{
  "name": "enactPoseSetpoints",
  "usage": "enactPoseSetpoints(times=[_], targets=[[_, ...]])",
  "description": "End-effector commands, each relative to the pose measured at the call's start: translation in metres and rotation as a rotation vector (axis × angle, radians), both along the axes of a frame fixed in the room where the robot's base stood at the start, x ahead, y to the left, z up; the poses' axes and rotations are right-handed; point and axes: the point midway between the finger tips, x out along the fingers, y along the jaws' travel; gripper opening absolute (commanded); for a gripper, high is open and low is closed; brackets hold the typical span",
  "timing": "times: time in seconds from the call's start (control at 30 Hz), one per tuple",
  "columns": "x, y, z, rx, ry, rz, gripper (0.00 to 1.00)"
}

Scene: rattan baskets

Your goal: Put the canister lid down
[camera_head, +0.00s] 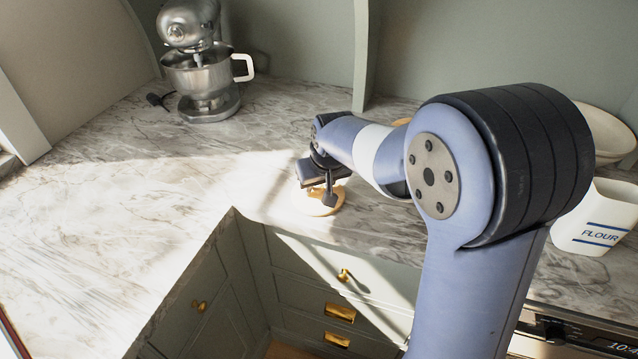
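The canister lid (312,207) is a round, light tan disc with a small raised part on top. It lies level at or just above the marble counter, near the inner corner of the counter edge. My gripper (325,195) points down right over the lid, with a dark finger in front of the raised part. The fingers overlap the lid in the picture, and I cannot tell whether they grip it. A white canister (598,222) marked FLOUR stands at the right without a visible lid, partly behind my arm.
A silver stand mixer (203,75) stands at the back left, with a dark plug (158,99) beside it. A pale bowl (606,132) is at the back right, partly hidden by my arm. The marble counter (100,200) is clear on the left. Drawers (300,295) lie below the front edge.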

Motion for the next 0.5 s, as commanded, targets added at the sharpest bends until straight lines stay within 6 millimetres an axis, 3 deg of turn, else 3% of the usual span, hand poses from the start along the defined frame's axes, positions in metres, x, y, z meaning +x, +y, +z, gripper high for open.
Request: enactPoseSetpoints(times=[0.33, 0.5], targets=[[0.000, 0.000, 0.001, 0.000, 0.000, 0.000, 0.45], [-0.003, -0.001, 0.015, 0.002, -0.005, 0.000, 0.45]])
